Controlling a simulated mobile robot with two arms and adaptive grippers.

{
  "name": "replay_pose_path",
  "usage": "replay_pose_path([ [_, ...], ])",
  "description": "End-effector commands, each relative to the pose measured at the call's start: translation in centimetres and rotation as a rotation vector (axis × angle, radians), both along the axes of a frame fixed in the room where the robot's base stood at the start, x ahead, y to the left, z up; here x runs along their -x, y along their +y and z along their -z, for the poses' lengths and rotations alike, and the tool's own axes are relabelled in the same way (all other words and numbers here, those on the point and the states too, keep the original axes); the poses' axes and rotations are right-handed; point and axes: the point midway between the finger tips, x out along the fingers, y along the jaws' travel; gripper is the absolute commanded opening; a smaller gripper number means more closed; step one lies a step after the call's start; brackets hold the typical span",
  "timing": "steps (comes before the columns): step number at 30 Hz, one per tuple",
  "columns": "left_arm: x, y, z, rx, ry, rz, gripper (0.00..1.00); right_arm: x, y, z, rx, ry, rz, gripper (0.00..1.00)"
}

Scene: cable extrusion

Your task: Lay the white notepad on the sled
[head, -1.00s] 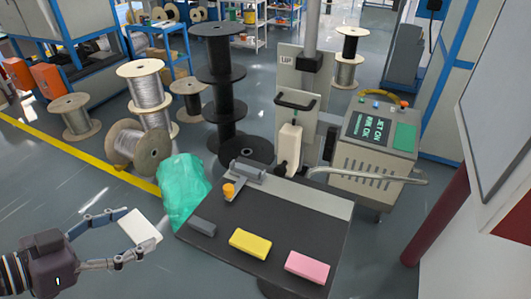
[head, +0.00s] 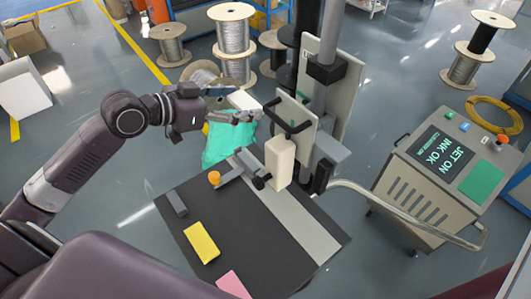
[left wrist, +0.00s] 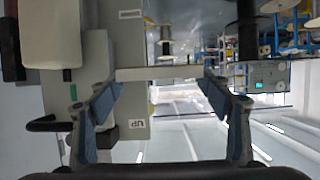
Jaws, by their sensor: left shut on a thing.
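My left gripper (head: 232,105) is shut on the white notepad (head: 242,100) and holds it in the air, beyond the dark table and left of the post. In the left wrist view the notepad (left wrist: 160,73) shows edge-on as a pale bar between the fingertips (left wrist: 160,88). Which part is the sled I cannot tell for certain; a grey block (head: 246,163) by an orange knob (head: 214,178) sits at the table's far edge. The notepad is apart from it. My right gripper is out of view.
An upright grey plate with a black handle (head: 288,120) and a cream block (head: 280,160) stand just right of the notepad. A yellow pad (head: 201,242), a pink pad (head: 232,286) and a dark grey block (head: 176,203) lie on the table (head: 270,255). A teal sack (head: 222,148) is behind.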

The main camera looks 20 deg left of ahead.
Motion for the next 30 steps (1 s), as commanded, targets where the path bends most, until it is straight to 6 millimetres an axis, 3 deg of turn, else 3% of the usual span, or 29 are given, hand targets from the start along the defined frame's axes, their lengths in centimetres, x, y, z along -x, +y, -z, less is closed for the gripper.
replay_pose_path([
  [15, 0.1, 0.1, 12.8, 0.005, 0.006, -0.004, 0.48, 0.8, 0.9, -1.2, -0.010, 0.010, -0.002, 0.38],
  [30, 0.1, 0.1, 19.0, 0.003, 0.004, -0.003, 0.48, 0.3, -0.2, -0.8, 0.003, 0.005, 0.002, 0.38],
])
